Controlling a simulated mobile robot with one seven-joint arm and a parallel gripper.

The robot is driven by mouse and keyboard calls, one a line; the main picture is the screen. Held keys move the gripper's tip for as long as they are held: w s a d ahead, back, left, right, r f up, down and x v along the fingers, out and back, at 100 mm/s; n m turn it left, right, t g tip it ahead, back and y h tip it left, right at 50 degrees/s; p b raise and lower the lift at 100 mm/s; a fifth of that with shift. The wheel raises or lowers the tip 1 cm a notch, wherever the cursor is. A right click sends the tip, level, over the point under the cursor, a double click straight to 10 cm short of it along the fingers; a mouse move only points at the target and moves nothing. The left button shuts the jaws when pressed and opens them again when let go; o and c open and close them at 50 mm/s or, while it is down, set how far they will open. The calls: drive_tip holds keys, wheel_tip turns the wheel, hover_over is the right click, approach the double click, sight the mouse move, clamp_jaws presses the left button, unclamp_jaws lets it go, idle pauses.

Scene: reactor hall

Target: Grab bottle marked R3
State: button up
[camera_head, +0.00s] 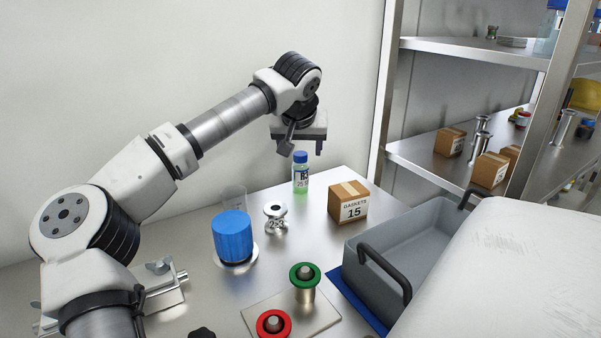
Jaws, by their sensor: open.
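A small clear bottle (300,179) with a blue cap and green liquid stands upright at the back of the metal table. Its pale label has dark print that looks like "R3", with smaller text below that is too small to read surely. My gripper (303,146) is above this bottle, pointing down, with its fingers apart near the height of the cap. The fingers hold nothing. I cannot tell from this view whether the cap is between the fingers or a little in front or behind.
A gaskets box (348,203) stands close right of the bottle. A metal flanged piece (275,216), a clear beaker (234,198) and a blue cylinder (232,236) stand to its left. A grey tray (365,258) lies at right. Green (305,274) and red (273,324) ringed parts are in front.

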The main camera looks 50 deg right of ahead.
sight(300, 163)
drive_tip(key=x, duration=0.4)
drive_tip(key=shift+f, duration=0.2)
drive_tip(key=p+x, duration=0.1)
drive_tip(key=x, duration=0.4)
drive_tip(key=shift+s+a+f, duration=0.1)
drive_tip(key=shift+a+f, duration=0.1)
drive_tip(key=c, duration=1.1)
drive_tip(key=shift+r, duration=0.1)
